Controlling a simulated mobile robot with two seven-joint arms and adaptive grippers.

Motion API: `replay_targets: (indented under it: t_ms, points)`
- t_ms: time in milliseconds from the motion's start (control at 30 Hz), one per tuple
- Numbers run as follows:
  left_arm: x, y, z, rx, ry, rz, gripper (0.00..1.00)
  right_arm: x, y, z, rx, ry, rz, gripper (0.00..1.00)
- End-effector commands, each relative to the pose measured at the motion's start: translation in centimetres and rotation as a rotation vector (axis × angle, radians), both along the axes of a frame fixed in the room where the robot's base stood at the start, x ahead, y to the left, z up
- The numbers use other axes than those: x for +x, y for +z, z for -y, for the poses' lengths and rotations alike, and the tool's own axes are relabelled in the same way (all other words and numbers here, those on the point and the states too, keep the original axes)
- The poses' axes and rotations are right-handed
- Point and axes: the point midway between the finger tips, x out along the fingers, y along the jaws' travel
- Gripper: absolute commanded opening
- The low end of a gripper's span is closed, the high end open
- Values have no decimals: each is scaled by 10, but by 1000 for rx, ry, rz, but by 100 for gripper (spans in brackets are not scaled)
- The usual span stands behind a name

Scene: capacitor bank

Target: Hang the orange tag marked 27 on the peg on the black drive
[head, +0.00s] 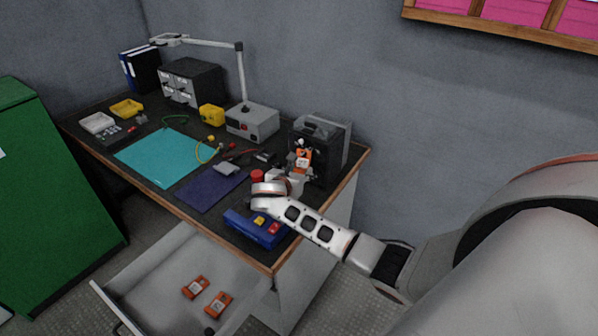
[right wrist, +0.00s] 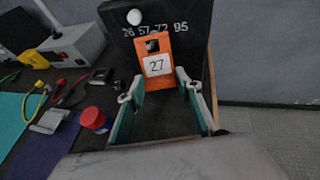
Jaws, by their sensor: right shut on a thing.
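The orange tag marked 27 (right wrist: 157,64) is upright between the fingers of my right gripper (right wrist: 156,82), which is shut on it. The tag has a dark slot near its top and also shows in the head view (head: 303,157). The black drive (head: 337,138) stands at the right end of the bench; its face (right wrist: 185,20) with printed numbers is behind the tag. A round white knob (right wrist: 134,17), seemingly the peg's end, shows above and left of the tag. I cannot tell whether tag and peg touch. My left gripper is out of view.
Two more orange tags (head: 195,287) (head: 218,304) lie in the open drawer (head: 150,275). A red cap (right wrist: 93,118) and cables are left of the gripper. A blue box (head: 250,229) sits at the bench's front edge. A grey lamp base (head: 252,122) stands left of the drive.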

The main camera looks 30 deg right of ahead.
Motion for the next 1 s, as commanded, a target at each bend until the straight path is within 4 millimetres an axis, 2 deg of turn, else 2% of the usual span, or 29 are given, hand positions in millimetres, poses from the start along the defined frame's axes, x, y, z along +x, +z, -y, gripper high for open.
replay_targets:
  t_ms: [33,100,433,567,1000]
  points:
    - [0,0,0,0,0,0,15,0,-1,0,2,0,-1,37]
    - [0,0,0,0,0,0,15,0,-1,0,2,0,-1,54]
    - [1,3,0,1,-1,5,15,0,0,-1,1,0,-1,54]
    - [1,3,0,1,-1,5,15,-5,2,-7,2,2,-1,54]
    - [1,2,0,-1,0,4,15,-50,35,-66,4,1,0,54]
